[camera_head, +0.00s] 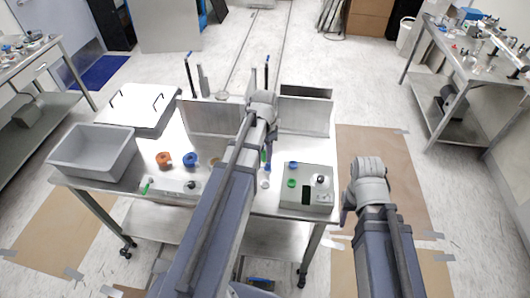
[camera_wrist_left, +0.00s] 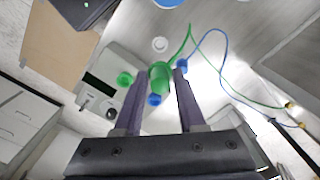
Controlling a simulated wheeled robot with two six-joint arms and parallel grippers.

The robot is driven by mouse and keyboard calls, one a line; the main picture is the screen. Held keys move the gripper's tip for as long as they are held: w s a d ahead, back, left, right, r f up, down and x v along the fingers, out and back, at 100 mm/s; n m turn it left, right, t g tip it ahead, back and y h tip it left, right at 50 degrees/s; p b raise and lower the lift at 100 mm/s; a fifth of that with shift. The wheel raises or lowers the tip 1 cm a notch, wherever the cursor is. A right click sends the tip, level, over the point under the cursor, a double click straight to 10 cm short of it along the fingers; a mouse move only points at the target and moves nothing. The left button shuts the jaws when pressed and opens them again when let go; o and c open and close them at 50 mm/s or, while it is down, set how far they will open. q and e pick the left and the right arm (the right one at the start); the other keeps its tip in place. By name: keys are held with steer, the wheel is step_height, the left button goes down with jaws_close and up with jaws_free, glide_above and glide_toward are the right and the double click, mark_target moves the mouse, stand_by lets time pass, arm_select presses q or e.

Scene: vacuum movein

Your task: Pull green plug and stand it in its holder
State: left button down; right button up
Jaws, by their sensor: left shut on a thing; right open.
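The green plug (camera_wrist_left: 160,76) is between the fingertips of my left gripper (camera_wrist_left: 160,80) in the left wrist view, with a green cable (camera_wrist_left: 187,38) running from it. In the head view my left arm reaches over the table, and its gripper (camera_head: 265,156) is mostly hidden behind the wrist. A green socket (camera_head: 291,183) is on the grey instrument box; the plug appears apart from it. A blue plug (camera_wrist_left: 181,65) with a blue cable is beside my right-hand fingertip in the wrist view. I cannot tell which thing is the holder. My right gripper (camera_head: 349,218) is open, right of the table.
The instrument box (camera_head: 318,199) has a blue socket (camera_head: 292,165). A small white ring (camera_head: 265,184) lies left of it. A grey bin (camera_head: 93,153), an orange ring (camera_head: 163,159), a blue ring (camera_head: 190,159) and a low strip (camera_head: 170,188) are at the left.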

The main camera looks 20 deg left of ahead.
arm_select(q)
steer(key=shift+f+b, duration=6.1)
steer(key=shift+f, duration=0.15)
steer(key=shift+f+b, duration=0.5)
steer(key=shift+f, duration=0.05)
steer(key=shift+f+b, duration=0.3)
steer(key=shift+f+b, duration=0.45)
steer(key=shift+b, duration=0.05)
jaws_free()
steer(key=shift+r, duration=0.1)
steer(key=shift+r+p, duration=2.45)
steer(key=shift+p, duration=0.1)
